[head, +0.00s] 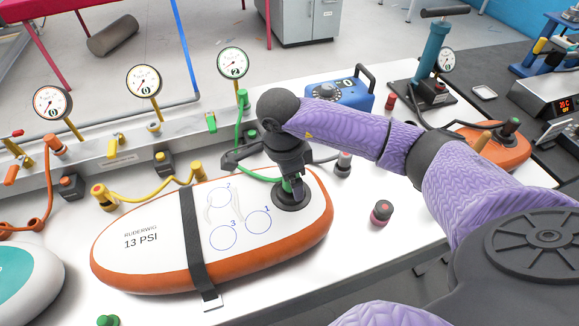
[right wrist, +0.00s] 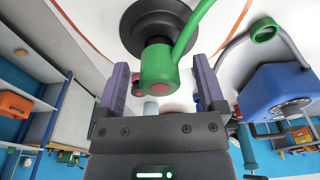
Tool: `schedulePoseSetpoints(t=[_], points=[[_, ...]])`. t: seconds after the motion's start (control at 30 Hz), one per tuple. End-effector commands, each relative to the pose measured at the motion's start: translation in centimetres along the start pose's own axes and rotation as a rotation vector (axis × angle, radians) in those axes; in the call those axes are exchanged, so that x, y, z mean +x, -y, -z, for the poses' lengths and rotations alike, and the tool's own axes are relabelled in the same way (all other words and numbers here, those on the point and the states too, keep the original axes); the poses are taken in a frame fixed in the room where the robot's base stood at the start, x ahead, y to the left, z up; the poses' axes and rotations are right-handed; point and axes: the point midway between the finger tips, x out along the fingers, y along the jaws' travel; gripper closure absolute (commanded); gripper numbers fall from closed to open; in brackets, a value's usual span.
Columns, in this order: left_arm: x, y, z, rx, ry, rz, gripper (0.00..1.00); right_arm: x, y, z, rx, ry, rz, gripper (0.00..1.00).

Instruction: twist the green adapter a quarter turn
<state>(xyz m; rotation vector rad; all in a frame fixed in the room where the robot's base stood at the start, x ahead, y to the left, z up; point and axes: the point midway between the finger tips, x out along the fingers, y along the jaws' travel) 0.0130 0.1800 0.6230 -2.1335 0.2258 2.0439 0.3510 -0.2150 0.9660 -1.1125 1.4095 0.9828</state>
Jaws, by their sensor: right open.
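The green adapter (right wrist: 158,70) sits at the black round valve (right wrist: 157,25) of the board, with a green hose running from its side. In the head view the adapter is mostly hidden behind my right gripper (head: 291,184), over the valve (head: 291,203) at the right end of the white and orange board (head: 160,262). In the right wrist view my right gripper (right wrist: 161,80) is open, one finger on each side of the adapter, with gaps showing. My left gripper is not in view.
A black strap (head: 192,240) crosses the board. A yellow hose (head: 150,194) lies behind it. A blue pump box (head: 338,94) and a dark red knob (head: 381,212) stand to the right. Gauges (head: 232,63) line the back rail. The bench front right of the board is clear.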

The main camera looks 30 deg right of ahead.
Motion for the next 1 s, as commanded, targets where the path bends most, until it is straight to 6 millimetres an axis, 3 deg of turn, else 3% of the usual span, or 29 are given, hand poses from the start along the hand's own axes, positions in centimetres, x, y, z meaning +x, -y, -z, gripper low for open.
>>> schedulePoseSetpoints(t=[0.13, 0.17, 0.57, 0.63, 0.67, 0.87, 1.0], points=[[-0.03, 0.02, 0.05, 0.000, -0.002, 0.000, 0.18, -0.04, 0.00, -0.02, 0.000, 0.001, 0.000, 0.11], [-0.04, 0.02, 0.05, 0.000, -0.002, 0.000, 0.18, -0.05, -0.01, -0.02, 0.000, 0.001, 0.000, 0.15], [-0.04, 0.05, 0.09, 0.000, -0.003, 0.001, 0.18, -0.07, -0.01, -0.04, 0.000, 0.002, -0.001, 1.00], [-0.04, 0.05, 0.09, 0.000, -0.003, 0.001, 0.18, -0.07, -0.01, -0.04, 0.000, 0.002, -0.001, 1.00], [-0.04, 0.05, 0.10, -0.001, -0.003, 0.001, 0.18, -0.07, -0.01, -0.04, 0.000, 0.002, -0.001, 0.59], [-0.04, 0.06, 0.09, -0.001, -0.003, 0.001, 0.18, -0.07, -0.01, -0.04, 0.000, 0.002, -0.001, 1.00], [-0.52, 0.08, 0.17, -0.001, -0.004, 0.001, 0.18, -0.27, -0.01, -0.01, 0.102, 0.002, -0.014, 1.00]])
